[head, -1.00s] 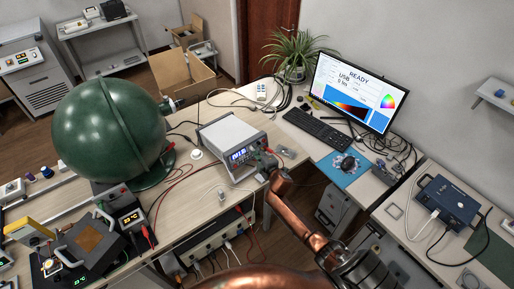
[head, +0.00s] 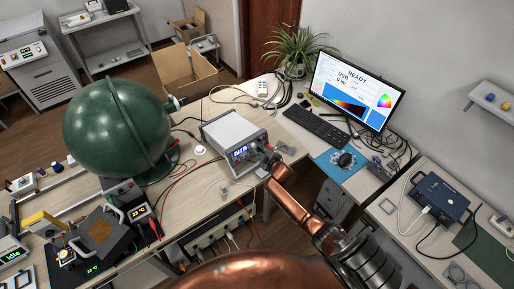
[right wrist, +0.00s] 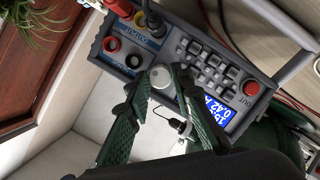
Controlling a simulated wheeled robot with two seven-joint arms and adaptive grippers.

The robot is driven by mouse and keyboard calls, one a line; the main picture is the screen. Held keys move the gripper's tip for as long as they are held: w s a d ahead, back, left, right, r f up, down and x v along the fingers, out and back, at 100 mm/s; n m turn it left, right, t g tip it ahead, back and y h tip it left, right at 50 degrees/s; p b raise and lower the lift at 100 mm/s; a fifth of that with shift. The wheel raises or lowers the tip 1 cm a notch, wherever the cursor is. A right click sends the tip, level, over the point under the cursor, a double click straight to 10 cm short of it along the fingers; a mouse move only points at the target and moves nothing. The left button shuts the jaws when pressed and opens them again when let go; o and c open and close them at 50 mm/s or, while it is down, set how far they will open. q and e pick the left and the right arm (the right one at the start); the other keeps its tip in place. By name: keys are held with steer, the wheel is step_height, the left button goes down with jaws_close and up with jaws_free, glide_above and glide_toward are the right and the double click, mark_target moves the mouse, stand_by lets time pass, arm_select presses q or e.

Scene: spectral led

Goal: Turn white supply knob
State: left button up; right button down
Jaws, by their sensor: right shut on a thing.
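The white bench supply (head: 228,129) stands on the wooden bench with its lit blue display facing front. In the right wrist view its grey front panel (right wrist: 215,95) is seen tilted, with several push buttons, coloured terminals and a blue display (right wrist: 222,108). The white round knob (right wrist: 162,77) is on this panel. My right gripper (right wrist: 160,82) is shut on the knob, with a green finger on each side. In the head view my right gripper (head: 270,160) is at the supply's front right corner and hides the knob. My left gripper is not in view.
Red and black leads (right wrist: 148,20) plug into the terminals beside the knob. A large green sphere (head: 118,125) stands left of the supply. A monitor (head: 358,92) and keyboard (head: 315,126) are to the right. A cardboard box (head: 188,75) is behind the bench.

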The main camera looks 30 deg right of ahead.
steer(key=shift+d, duration=0.1)
steer(key=c, duration=2)
jaws_free()
steer(key=shift+o, duration=0.2)
steer(key=shift+s, duration=0.1)
steer(key=v, duration=1.2)
